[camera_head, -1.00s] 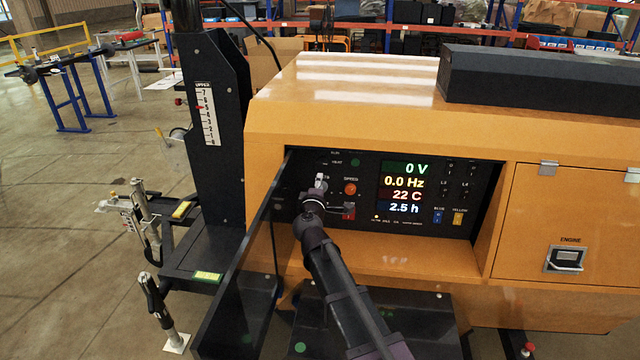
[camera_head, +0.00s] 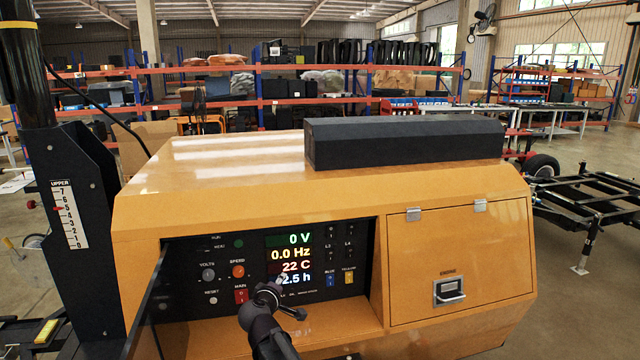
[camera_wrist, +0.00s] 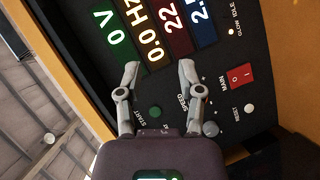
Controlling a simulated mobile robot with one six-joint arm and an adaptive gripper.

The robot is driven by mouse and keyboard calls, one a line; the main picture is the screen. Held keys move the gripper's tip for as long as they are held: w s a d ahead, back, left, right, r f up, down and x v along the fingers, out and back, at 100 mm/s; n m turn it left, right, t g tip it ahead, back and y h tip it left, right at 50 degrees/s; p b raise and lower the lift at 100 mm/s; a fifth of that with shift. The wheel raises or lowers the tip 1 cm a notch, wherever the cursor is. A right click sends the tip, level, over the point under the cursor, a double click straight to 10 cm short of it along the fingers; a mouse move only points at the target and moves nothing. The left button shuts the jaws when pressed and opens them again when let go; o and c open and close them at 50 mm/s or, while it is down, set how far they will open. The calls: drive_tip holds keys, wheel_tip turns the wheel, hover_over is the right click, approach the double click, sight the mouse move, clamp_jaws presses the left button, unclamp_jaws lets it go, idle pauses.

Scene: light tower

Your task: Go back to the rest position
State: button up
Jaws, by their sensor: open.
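My gripper (camera_head: 281,299) is in front of the lower part of the control panel (camera_head: 356,296) on the orange light tower (camera_head: 150,215). In the wrist view my gripper (camera_wrist: 158,75) has its two grey fingers spread apart with nothing between them. The panel display (camera_head: 290,258) reads 0 V, 0.0 Hz, 22 C and 2.5 h. The red MAIN switch (camera_head: 241,296) and the orange SPEED knob (camera_head: 238,271) are left of my gripper. The grey VOLTS knob (camera_head: 208,274) and white RESET button (camera_head: 213,300) are further left.
The open dark panel door (camera_head: 148,310) stands left of the panel recess. The black mast (camera_head: 75,170) rises at the left. The closed ENGINE door (camera_head: 455,260) is at the right. Shelves (camera_head: 240,100) and a trailer frame (camera_head: 590,205) stand beyond, with open floor at the right.

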drive_tip(key=s+d+f+m+g+h, duration=0.1)
drive_tip(key=s+d+f+m+g, duration=0.2)
drive_tip(key=d, duration=0.4)
drive_tip(key=s+d+f+m+g, duration=0.2)
drive_tip(key=d+f, duration=0.1)
drive_tip(key=d, duration=0.4)
drive_tip(key=s+d+f+m+g+h, duration=0.1)
drive_tip(key=s+d+f+m+g, duration=0.2)
drive_tip(key=d, duration=0.4)
drive_tip(key=s+d+f+m+g+y, duration=0.2)
drive_tip(key=s+d+g, duration=0.1)
drive_tip(key=s, duration=0.4)
drive_tip(key=s+d+f+m+g+y, duration=0.1)
drive_tip(key=s+d+m+g+y, duration=0.1)
drive_tip(key=s, duration=0.5)
drive_tip(key=shift+s+d+f+g+y+p, duration=0.2)
drive_tip(key=shift+d+f+g+y+p, duration=0.2)
drive_tip(key=shift+d+g, duration=0.6)
drive_tip(key=shift+w+d, duration=0.1)
drive_tip(key=shift+d, duration=0.1)
